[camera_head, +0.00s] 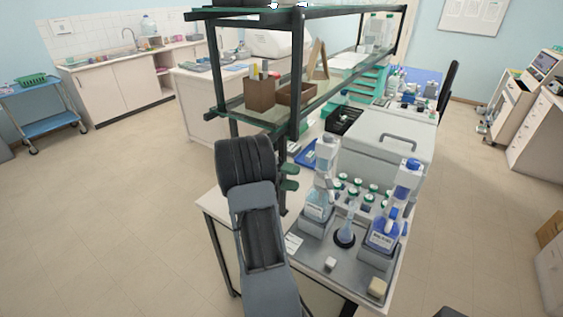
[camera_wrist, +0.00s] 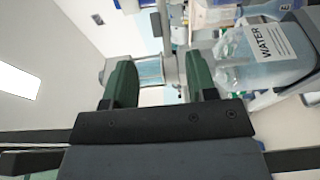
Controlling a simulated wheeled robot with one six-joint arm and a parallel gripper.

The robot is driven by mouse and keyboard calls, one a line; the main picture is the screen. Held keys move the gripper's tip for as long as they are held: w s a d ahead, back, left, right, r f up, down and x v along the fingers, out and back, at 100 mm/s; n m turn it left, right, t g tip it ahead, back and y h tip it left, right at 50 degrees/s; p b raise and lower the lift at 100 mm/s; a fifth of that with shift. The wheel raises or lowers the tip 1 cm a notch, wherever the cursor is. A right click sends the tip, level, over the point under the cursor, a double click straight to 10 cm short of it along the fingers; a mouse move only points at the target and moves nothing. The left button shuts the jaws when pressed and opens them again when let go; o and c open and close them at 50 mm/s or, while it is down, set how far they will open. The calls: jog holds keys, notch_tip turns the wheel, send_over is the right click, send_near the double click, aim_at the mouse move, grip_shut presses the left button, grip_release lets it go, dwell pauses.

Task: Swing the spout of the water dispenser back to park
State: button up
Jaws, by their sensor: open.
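The water dispenser (camera_head: 326,172) is the left of two bottle-top dispensers on the bench, a clear bottle with a pale grey head. In the wrist view its bottle (camera_wrist: 265,55) carries a WATER label and lies sideways in the picture. Its grey head with a clear cylinder (camera_wrist: 150,71) shows beyond and between my fingers. I cannot make out the spout clearly. My gripper (camera_head: 289,177) has green fingers and is just left of the dispenser head. It also shows in the wrist view (camera_wrist: 160,82), open, with a finger on each side of the view to the head. I see no contact.
A blue-capped dispenser (camera_head: 383,230) stands to the right. A flask (camera_head: 346,232) stands between the two, with several green-capped bottles (camera_head: 365,190) behind. A grey box (camera_head: 375,145) is at the back. The shelf rack (camera_head: 295,85) rises close behind my arm.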

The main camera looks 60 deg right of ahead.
jog(key=shift+p+v, duration=1.55)
jog(key=shift+p, duration=0.2)
jog(key=shift+f, duration=0.1)
